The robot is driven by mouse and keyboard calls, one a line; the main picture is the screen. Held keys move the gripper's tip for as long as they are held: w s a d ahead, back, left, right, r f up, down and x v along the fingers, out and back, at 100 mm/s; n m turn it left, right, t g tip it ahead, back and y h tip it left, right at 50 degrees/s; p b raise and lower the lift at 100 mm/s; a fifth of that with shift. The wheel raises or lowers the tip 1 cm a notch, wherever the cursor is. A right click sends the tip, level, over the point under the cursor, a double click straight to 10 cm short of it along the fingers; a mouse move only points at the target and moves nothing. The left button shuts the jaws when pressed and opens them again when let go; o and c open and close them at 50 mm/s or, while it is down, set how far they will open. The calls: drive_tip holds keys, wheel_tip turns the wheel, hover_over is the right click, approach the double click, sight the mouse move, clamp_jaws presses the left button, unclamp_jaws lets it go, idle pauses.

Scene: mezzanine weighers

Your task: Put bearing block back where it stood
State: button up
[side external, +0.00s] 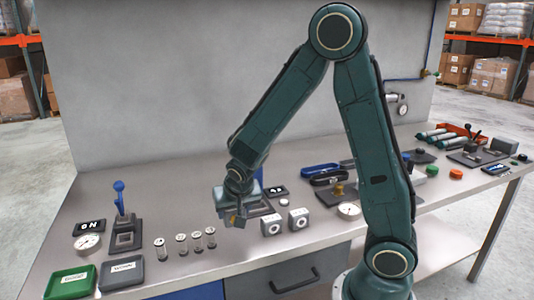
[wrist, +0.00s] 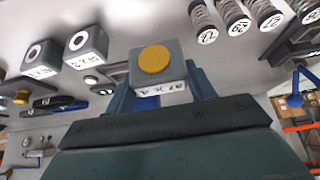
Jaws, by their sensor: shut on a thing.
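My gripper (wrist: 160,88) is shut on a grey bearing block (wrist: 140,82) with a round yellow face and a white label, seen upside down in the wrist view. The blue fingers hold it on both sides.
Several labelled glass-like cylinders (side external: 182,244) stand left of the gripper. A blue-handled lever device (side external: 122,220), a dial (side external: 87,242), and green (side external: 70,283) and grey (side external: 122,272) trays lie farther left. A dial gauge (side external: 348,210) is right of the blocks.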

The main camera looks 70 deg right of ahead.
drive_tip(key=shift+f, duration=1.35)
drive_tip(key=shift+f, duration=0.15)
drive_tip(key=shift+f, duration=1.75)
drive_tip(key=shift+f, duration=0.15)
drive_tip(key=o, duration=1)
drive_tip(key=shift+r, duration=0.2)
